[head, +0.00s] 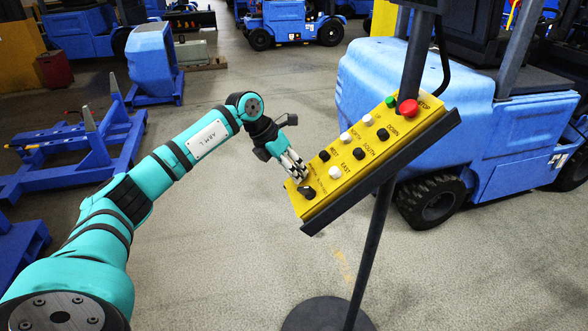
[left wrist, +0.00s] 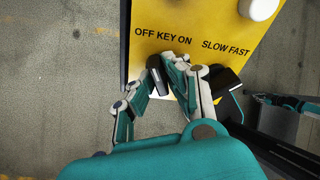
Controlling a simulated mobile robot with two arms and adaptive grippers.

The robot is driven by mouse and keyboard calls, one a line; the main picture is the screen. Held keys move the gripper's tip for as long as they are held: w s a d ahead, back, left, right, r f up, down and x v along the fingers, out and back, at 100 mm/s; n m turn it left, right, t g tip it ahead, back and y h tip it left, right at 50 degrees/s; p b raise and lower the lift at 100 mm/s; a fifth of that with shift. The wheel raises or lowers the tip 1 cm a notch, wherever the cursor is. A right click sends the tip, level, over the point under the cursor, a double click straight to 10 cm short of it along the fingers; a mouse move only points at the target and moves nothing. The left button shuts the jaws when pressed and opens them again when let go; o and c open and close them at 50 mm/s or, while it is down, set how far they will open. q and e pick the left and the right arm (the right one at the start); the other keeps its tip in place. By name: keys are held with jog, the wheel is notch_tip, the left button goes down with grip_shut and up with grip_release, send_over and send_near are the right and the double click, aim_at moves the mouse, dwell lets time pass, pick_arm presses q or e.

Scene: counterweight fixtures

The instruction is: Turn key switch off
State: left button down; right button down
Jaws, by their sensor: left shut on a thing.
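The yellow control panel (head: 350,155) is mounted at a tilt on a dark pole. It also shows in the left wrist view (left wrist: 205,20), where "OFF KEY ON" and "SLOW FAST" are printed on it. The small black key switch (left wrist: 157,74) sits below the "OFF KEY ON" print, leaning slightly with its upper end to the left. My left gripper (head: 293,168) is at the panel's lower left end, its fingers (left wrist: 160,80) shut on the key switch. The fingers hide the key in the head view. My right gripper is not in view.
A black selector knob (head: 307,192) is close beside my left fingers. A white button (head: 335,172), other black and white buttons and a red stop button (head: 408,108) are further up the panel. A blue forklift (head: 450,90) stands behind.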

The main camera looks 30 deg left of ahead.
pick_arm(q)
jog(key=shift+d+f+n, duration=0.1)
jog(key=shift+f+n, duration=0.1)
jog(key=shift+n, duration=0.9)
jog(key=c, duration=1.4)
grip_release()
jog(key=shift+o, duration=0.2)
jog(key=shift+p, duration=0.3)
jog(key=shift+w, duration=0.1)
jog(key=shift+r, duration=0.1)
jog(key=v, duration=1.2)
jog(key=shift+a, duration=0.2)
